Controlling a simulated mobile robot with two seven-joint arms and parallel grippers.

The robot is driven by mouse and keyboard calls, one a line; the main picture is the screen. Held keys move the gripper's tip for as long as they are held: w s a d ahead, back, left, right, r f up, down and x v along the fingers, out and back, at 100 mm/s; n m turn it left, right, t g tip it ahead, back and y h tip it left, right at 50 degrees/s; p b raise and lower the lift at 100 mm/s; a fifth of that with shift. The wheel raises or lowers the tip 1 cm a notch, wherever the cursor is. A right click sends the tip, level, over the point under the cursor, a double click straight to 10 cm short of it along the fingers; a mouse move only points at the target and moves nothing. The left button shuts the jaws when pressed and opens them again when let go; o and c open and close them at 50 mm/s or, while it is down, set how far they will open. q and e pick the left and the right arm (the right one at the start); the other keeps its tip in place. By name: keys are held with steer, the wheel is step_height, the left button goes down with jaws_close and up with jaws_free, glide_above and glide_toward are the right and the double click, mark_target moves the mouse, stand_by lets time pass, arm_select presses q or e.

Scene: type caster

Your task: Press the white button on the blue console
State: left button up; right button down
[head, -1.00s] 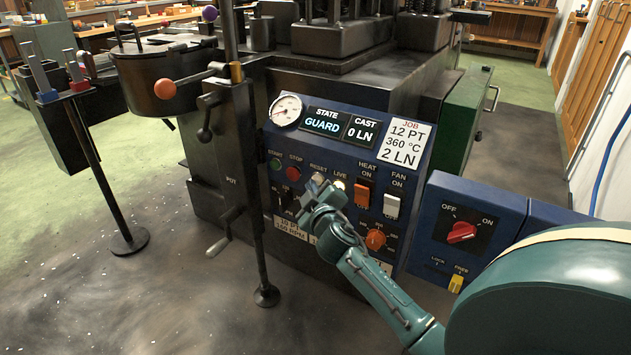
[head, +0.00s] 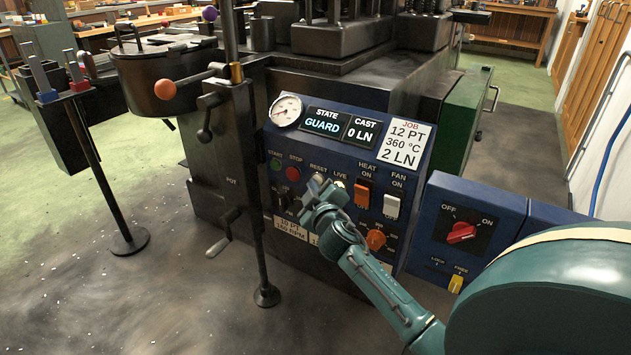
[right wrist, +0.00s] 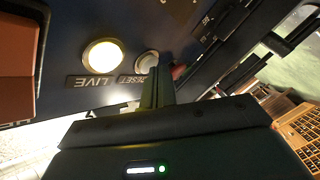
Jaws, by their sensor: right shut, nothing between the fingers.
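The blue console (head: 283,146) stands in the middle of the head view. Its white RESET button (right wrist: 147,60) shows in the right wrist view, partly covered by the fingers. In the head view my gripper hides most of this button. My right gripper (head: 318,186) is shut and empty, with its fingertips in front of the panel just by RESET. In the right wrist view the shut fingers (right wrist: 160,84) overlap the button's edge; I cannot tell whether they touch it. The display reads STATE GUARD, CAST 0 LN. My left gripper is out of view.
The lit LIVE lamp (right wrist: 103,56) is beside RESET. The red STOP button (head: 292,173) and green START button (head: 275,164) are to the left. The HEAT switch (head: 362,195), FAN switch (head: 392,206) and orange knob (head: 376,239) are to the right. A dark upright post stands left of the panel.

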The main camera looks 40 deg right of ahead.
steer(key=shift+d, duration=0.1)
stand_by(0.3)
steer(key=shift+s+a, duration=0.15)
steer(key=shift+a, duration=0.2)
steer(key=s+a, duration=0.2)
steer(key=a, duration=0.3)
steer(key=shift+s+a, duration=0.15)
steer(key=shift+a, duration=0.2)
steer(key=shift+r, duration=0.1)
stand_by(0.7)
